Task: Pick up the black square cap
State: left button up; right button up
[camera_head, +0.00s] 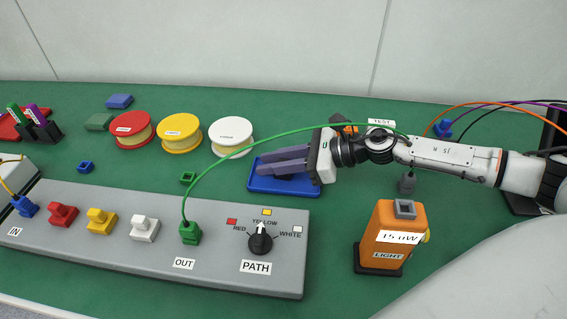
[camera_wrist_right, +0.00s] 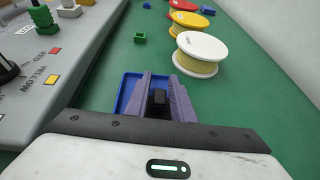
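The black square cap (camera_wrist_right: 159,101) shows in the right wrist view as a small dark block between the two purple fingers of my right gripper, over the blue tray (camera_wrist_right: 126,88). In the head view my right gripper (camera_head: 284,160) reaches in from the right. Its fingers are low over the blue tray (camera_head: 262,187), a little apart, one on each side of the cap. Whether both fingers press on the cap cannot be seen. The fingers hide most of the cap in the head view. My left gripper is not in view.
A grey panel (camera_head: 130,240) with coloured plugs and a knob (camera_head: 260,240) lies in front. A green cable (camera_head: 290,132) arches close to my right gripper. Spools, including a white one (camera_head: 232,134), stand behind left. An orange light box (camera_head: 388,240) stands at front right.

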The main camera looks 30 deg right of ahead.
jog(key=shift+w+a+f, duration=0.25)
jog(key=shift+w+a, duration=0.05)
jog(key=shift+a, duration=0.1)
grip_shut()
jog(key=shift+r, duration=0.1)
